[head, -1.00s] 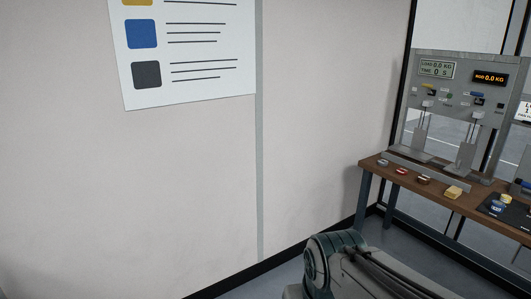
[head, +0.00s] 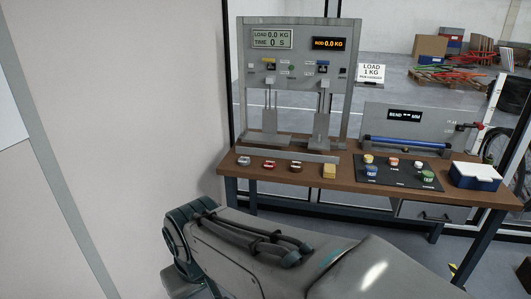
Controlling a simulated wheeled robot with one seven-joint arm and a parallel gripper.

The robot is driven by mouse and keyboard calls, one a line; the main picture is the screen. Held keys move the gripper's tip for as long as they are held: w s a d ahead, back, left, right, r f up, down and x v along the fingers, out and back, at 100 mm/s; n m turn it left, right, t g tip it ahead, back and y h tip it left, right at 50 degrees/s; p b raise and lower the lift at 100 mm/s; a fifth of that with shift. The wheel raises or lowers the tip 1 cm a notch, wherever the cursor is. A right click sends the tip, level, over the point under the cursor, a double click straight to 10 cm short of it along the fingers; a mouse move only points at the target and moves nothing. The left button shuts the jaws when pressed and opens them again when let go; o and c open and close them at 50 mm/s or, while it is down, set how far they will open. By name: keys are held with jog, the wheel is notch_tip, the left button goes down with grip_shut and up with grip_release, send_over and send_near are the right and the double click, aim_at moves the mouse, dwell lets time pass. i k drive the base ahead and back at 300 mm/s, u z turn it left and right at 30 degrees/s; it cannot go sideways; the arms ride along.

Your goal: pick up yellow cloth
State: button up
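A small yellow block-like thing, likely the yellow cloth (head: 329,171), lies on the wooden bench (head: 270,181) near its front edge in the head view. It sits between a row of small round items and a black mat (head: 398,182). A large grey link of my arm fills the lower middle of the view, in front of the bench. My gripper is not in view.
A grey test machine (head: 292,85) stands behind the cloth. Small round items, such as a red one (head: 269,165), lie to its left. A bend device (head: 420,128) and a blue-and-white box (head: 475,177) are to the right. A wall closes the left side.

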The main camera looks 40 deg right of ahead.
aim_at(330, 171)
jog(key=z, duration=0.55)
jog(key=i, duration=1.45)
jog(key=z, duration=2.05)
jog(key=i, duration=0.95)
jog(key=z, duration=0.8)
